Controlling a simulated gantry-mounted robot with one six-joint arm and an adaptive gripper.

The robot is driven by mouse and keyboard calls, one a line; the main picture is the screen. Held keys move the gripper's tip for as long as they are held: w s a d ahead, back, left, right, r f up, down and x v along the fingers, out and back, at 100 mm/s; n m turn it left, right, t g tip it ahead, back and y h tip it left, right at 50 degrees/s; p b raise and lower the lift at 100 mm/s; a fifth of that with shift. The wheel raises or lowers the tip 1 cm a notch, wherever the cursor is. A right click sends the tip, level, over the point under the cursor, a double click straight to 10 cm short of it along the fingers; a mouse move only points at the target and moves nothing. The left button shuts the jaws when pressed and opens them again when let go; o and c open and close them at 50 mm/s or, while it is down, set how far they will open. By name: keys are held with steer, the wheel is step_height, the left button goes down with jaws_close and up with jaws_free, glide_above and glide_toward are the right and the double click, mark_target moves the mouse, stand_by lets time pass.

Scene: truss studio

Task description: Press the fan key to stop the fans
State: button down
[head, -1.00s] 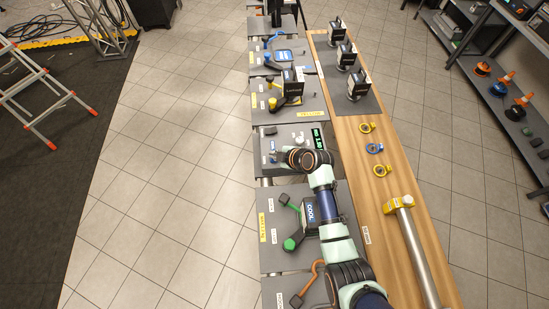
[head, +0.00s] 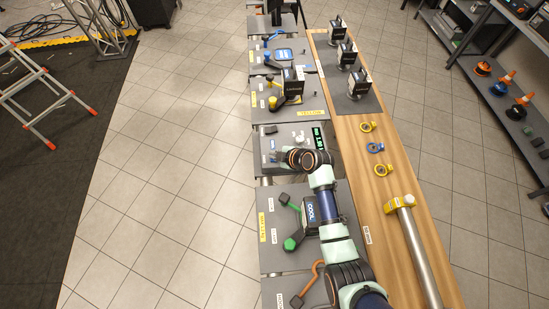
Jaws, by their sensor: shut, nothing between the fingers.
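My gripper (head: 279,158) is the small dark end left of my arm's round wrist. The panel has a dark display (head: 319,138) with green digits too small to read surely. A dark key (head: 270,130) sits at its upper left and small pale parts (head: 300,137) near its middle. I cannot tell which is the fan key. Whether my fingertips touch the panel is hidden.
A station with a green-ended lever (head: 290,243) and a box marked COOL (head: 311,212) lies beside my forearm. A yellow-levered station (head: 291,88) stands beyond the panel. The wooden bench (head: 400,168) holds rings and a metal tube (head: 419,255). Open tiled floor lies left.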

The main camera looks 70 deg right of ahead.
stand_by(0.3)
steer(key=shift+r+p, duration=0.35)
step_height(320, 180, up, 6)
steer(key=p, duration=0.4)
steer(key=shift+r+p, duration=0.1)
steer(key=shift+p, duration=0.2)
